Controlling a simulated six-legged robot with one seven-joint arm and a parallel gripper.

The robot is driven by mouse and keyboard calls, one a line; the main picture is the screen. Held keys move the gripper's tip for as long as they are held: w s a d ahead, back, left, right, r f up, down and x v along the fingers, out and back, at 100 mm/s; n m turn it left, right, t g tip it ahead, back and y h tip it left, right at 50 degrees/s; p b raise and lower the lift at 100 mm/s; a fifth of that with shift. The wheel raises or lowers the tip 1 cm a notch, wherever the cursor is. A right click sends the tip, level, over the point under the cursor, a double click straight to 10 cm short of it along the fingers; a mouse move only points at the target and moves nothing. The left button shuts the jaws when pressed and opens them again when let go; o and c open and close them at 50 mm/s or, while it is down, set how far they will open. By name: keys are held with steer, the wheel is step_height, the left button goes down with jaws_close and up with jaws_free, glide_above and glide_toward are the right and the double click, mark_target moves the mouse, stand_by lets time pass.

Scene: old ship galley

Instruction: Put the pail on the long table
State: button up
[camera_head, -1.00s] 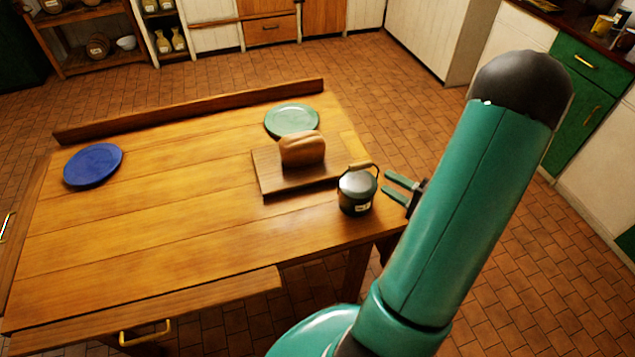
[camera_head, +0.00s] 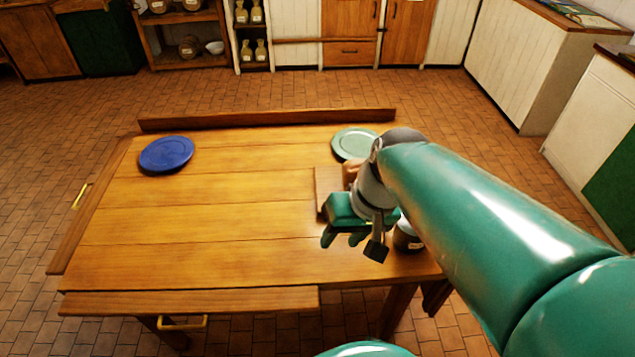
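The pail (camera_head: 408,240), dark with a pale label, is on the long table (camera_head: 220,225) near its front right corner. My arm hides its top and handle. My gripper (camera_head: 343,240) is to the left of the pail, above the table, with its green fingers pointing down. The two fingertips are apart with nothing visible between them, and they do not hold the pail.
A cutting board (camera_head: 325,190) with bread, mostly hidden by my wrist, lies behind the gripper. A green plate (camera_head: 352,143) is at the back right and a blue plate (camera_head: 166,155) at the back left. The table's middle and left are clear.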

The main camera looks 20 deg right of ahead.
step_height(320, 180, up, 6)
steer(key=a+n+t+h, duration=0.1)
steer(key=t+h, duration=0.2)
steer(key=shift+a+n+t, duration=0.3)
steer(key=shift+a, duration=0.1)
steer(key=shift+d, duration=0.15)
